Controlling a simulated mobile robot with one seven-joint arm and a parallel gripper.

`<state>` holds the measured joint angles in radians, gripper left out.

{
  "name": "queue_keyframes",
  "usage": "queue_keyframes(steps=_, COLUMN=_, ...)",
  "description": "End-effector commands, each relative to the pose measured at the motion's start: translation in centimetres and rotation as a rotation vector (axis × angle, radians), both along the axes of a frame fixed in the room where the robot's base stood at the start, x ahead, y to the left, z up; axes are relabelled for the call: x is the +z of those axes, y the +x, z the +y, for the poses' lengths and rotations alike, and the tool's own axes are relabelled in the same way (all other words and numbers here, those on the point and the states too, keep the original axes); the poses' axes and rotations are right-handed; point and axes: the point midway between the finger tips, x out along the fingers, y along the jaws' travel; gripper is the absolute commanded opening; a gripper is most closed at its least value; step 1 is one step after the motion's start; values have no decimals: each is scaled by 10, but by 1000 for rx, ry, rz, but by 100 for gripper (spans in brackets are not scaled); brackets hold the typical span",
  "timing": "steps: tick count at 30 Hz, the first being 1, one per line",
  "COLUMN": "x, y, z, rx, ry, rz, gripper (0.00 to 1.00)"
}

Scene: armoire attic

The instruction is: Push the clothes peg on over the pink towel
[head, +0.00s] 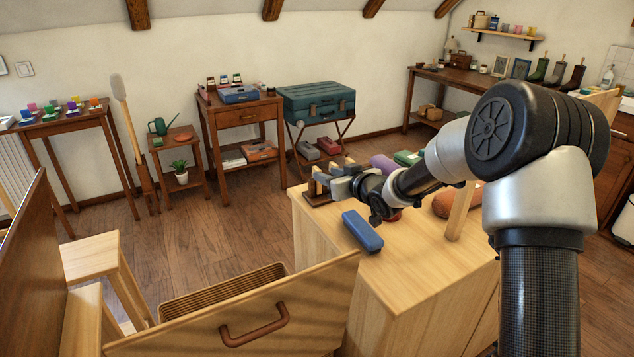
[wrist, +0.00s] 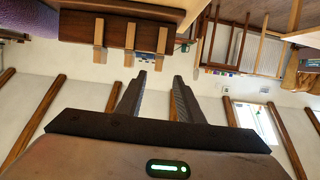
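My gripper (head: 338,180) is over the far left corner of the light wooden cabinet top (head: 425,262). In the wrist view its two fingers (wrist: 158,82) are apart with nothing between them. A small dark wooden rack (head: 317,198) stands by the gripper in the head view. In the wrist view the rack (wrist: 115,32) carries light wooden strips that look like clothes pegs (wrist: 99,42), beyond the fingertips and not touched by them. A purple roll (head: 383,164) lies behind my arm. I cannot make out a pink towel for certain.
A blue case (head: 362,231) lies near the cabinet's front left edge. An orange-brown rounded object (head: 443,204) and a wooden post (head: 461,212) stand to the right. A green object (head: 406,157) lies behind. An open drawer front (head: 250,315) juts out in front.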

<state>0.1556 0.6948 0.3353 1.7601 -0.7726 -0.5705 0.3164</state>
Motion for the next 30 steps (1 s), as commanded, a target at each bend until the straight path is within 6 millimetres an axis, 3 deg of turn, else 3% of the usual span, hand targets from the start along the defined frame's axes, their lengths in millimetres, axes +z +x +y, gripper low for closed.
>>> queue_keyframes(steps=19, x=-21, y=63, z=38, rx=0, ry=-1, rz=-1, gripper=34)
queue_keyframes(steps=28, x=-21, y=68, z=41, rx=-1, ry=-2, rz=0, gripper=34)
queue_keyframes(steps=30, x=-22, y=68, z=41, rx=-1, ry=-2, rz=0, gripper=25)
